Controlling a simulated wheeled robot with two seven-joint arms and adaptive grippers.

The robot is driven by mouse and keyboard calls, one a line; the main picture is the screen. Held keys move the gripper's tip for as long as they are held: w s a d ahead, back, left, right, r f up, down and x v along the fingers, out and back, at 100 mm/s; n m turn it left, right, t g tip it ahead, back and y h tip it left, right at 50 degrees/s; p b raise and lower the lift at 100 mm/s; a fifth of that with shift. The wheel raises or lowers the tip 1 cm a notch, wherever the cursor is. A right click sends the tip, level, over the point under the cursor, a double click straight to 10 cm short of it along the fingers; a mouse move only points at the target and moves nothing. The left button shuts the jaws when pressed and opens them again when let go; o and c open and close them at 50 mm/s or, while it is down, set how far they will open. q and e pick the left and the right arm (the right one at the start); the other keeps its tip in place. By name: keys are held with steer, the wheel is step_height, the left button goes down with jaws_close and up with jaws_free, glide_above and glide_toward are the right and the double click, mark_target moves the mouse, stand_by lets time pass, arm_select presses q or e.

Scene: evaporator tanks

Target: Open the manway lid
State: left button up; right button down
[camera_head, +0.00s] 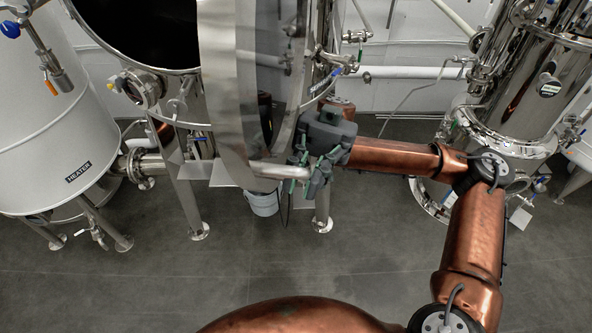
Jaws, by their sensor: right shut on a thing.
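The manway lid (222,85) is a large, polished steel disc seen nearly edge-on at the top centre. It stands swung out from the tank, and the dark round manway opening (140,28) shows to its left. A short steel bar handle (278,171) sticks out at the lid's lower right. My right gripper (307,176), dark grey with green edges, is shut on this handle, with its arm reaching in from the right. The fingers hide the handle's end. The lid hides part of the tank behind it. My left gripper is not in view.
A white tank marked HEATER (45,140) stands at the left. A shiny steel column (525,85) with pipes stands at the right. A light bucket (262,202) sits under the lid beside the tank's legs. The grey floor (180,270) in front is clear.

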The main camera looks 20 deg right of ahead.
steer(key=shift+r, duration=0.15)
steer(key=c, duration=2)
jaws_free()
steer(key=shift+w, duration=0.1)
steer(key=v, duration=1.2)
